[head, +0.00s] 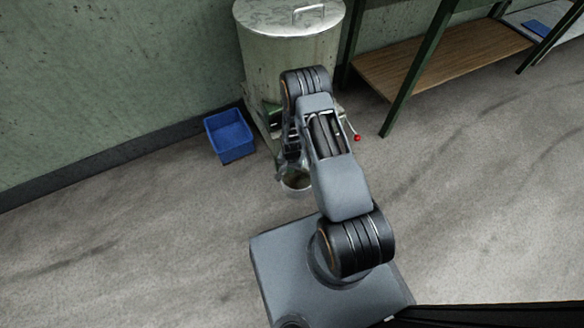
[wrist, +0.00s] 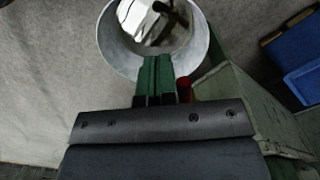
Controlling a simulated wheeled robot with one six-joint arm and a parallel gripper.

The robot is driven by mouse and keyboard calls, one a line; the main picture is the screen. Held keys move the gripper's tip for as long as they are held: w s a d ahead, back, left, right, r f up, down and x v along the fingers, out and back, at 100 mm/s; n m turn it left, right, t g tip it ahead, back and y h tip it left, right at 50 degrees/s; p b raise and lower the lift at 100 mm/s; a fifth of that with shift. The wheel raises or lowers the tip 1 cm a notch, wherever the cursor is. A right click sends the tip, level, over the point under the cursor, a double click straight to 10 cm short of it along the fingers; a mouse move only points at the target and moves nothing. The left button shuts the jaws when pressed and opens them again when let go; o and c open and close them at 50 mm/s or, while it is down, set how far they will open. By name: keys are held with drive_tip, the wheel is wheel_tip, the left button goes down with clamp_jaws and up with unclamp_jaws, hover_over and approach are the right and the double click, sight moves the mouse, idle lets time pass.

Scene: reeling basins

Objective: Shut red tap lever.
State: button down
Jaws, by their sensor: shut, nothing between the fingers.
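My gripper (wrist: 157,62) shows in the wrist view with its green fingers together and nothing between them. A red piece (wrist: 184,89), apparently the tap lever, is just right of the fingers, partly hidden behind my gripper body. I cannot tell whether they touch. In the head view my arm hides the tap area at the front of the pale metal drum (head: 290,55). A small red knob (head: 357,138) on a thin rod shows right of my arm there; its link to the tap is unclear.
A round metal bucket (wrist: 207,55) lies beyond the fingertips; it also shows below my arm in the head view (head: 296,190). A blue bin (head: 229,135) stands on the floor left of the drum. A green-legged table (head: 430,60) is at right.

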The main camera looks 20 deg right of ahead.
drive_tip(key=shift+a, duration=0.1)
drive_tip(key=shift+w+a+b, duration=0.3)
drive_tip(key=shift+w+a, duration=0.2)
drive_tip(key=shift+a, duration=0.3)
drive_tip(key=shift+w+a, duration=0.1)
drive_tip(key=shift+w+a+b, duration=0.45)
drive_tip(key=shift+w+a, duration=0.1)
drive_tip(key=shift+a, duration=0.05)
drive_tip(key=shift+w+a, duration=0.1)
drive_tip(key=shift+w, duration=0.05)
drive_tip(key=shift+w+a+b, duration=0.45)
drive_tip(key=shift+w+b, duration=0.1)
drive_tip(key=shift+w, duration=0.4)
